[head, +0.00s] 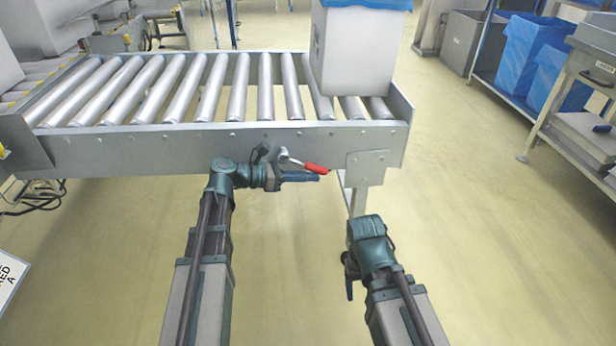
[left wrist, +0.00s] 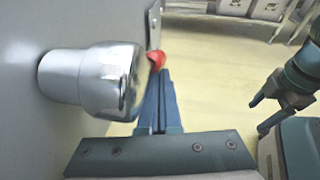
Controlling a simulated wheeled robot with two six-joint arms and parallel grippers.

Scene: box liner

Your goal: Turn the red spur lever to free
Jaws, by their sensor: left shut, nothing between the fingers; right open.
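The spur lever has a red grip (head: 316,168) and a silver pivot on the front side rail of the roller conveyor. Its grip points right and slightly down in the head view. In the left wrist view the silver pivot (left wrist: 95,76) is large at the left, and the red grip (left wrist: 157,58) shows just beyond my fingertips, mostly hidden. My left gripper (head: 322,178) is shut and empty, pointing right, close below the red grip; I cannot tell whether they touch. Its blue fingers also show in the left wrist view (left wrist: 158,88). My right gripper (head: 348,278) is open and empty, lower right.
The roller conveyor (head: 225,136) spans the left and middle. A white box (head: 352,55) with a blue liner stands on its right end. A grey bracket plate (head: 364,168) and leg are just right of the lever. Open floor (head: 490,230) lies to the right.

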